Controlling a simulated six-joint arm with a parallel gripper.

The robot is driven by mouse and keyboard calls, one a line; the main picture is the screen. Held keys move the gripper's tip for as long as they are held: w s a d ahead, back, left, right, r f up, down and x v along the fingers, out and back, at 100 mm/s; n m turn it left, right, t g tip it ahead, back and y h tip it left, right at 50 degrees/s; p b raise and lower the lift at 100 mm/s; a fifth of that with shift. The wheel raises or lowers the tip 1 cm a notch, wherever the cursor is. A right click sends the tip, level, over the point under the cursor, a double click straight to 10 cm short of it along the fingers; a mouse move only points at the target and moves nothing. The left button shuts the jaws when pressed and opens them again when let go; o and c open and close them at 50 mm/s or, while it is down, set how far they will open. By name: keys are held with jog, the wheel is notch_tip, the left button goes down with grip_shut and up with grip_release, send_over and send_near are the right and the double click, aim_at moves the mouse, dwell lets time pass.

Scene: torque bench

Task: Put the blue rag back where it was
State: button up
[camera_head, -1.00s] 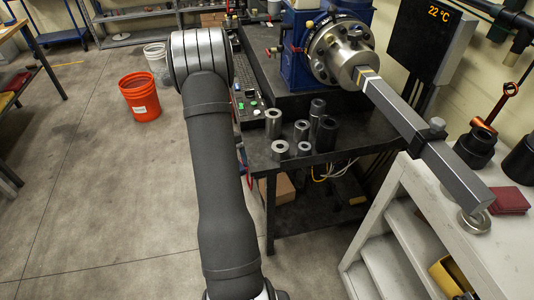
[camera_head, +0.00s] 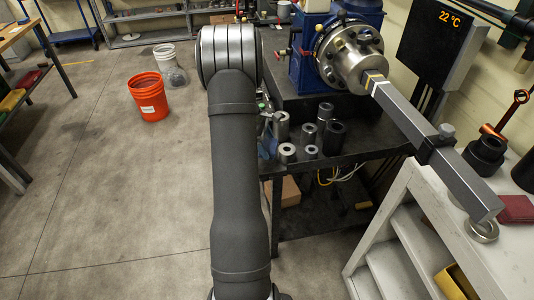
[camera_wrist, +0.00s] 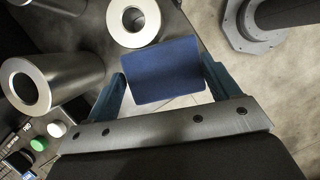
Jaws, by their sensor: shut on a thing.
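The blue rag (camera_wrist: 166,72) shows in the wrist view as a folded rectangle between the two teal fingers of my gripper (camera_wrist: 166,88). The jaws are shut on it, one finger at each side. It hangs over the edge area of the dark bench, close to the metal sockets. In the head view, my arm hides most of the gripper; only a bluish part (camera_head: 268,141) shows beside the arm at the bench's left edge. I cannot tell there whether it is rag or finger.
Several steel sockets (camera_head: 305,132) stand on the dark bench (camera_head: 345,157). A large socket (camera_wrist: 50,82) and a ring-shaped one (camera_wrist: 135,20) are close in the wrist view. A long metal bar (camera_head: 410,118) juts right from the chuck. A red cloth (camera_head: 516,209) lies on the white shelf.

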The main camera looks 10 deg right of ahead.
jog(key=shift+f, duration=2.1)
jog(key=shift+f, duration=0.15)
jog(key=o, duration=1)
jog(key=shift+c, duration=0.2)
jog(key=v, duration=1.2)
jog(key=x, duration=1.1)
jog(key=shift+d+f, duration=0.2)
jog(key=shift+f, duration=0.05)
jog(key=shift+s+r, duration=0.1)
jog(key=shift+r, duration=1.55)
